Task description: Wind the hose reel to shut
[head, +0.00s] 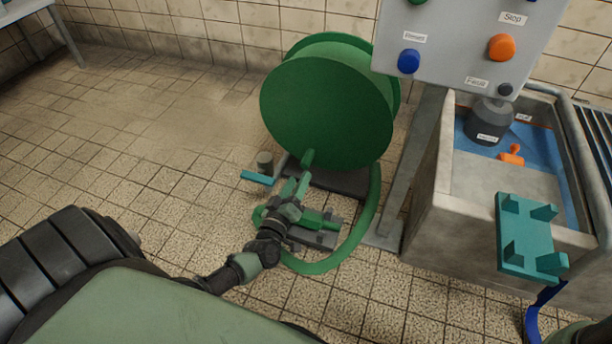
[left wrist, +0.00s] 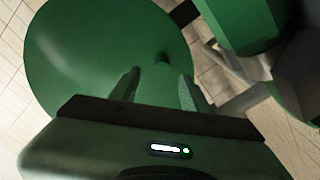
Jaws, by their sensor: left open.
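The green hose reel (head: 325,110) stands on the floor by the back wall, its round side disc facing me. A short green handle (head: 307,158) sticks out near the disc's lower edge. My left gripper (head: 303,178) is open just below and in front of this handle. In the left wrist view the reel's disc (left wrist: 90,50) fills the upper left, and the handle (left wrist: 162,65) appears between the two open fingers (left wrist: 158,88). I cannot tell whether they touch it. The green hose (head: 372,205) loops down from the reel to the floor.
A grey control panel (head: 460,40) with coloured buttons stands right of the reel. A teal lever (head: 258,177) is left of the reel's base. The tiled floor at left is clear.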

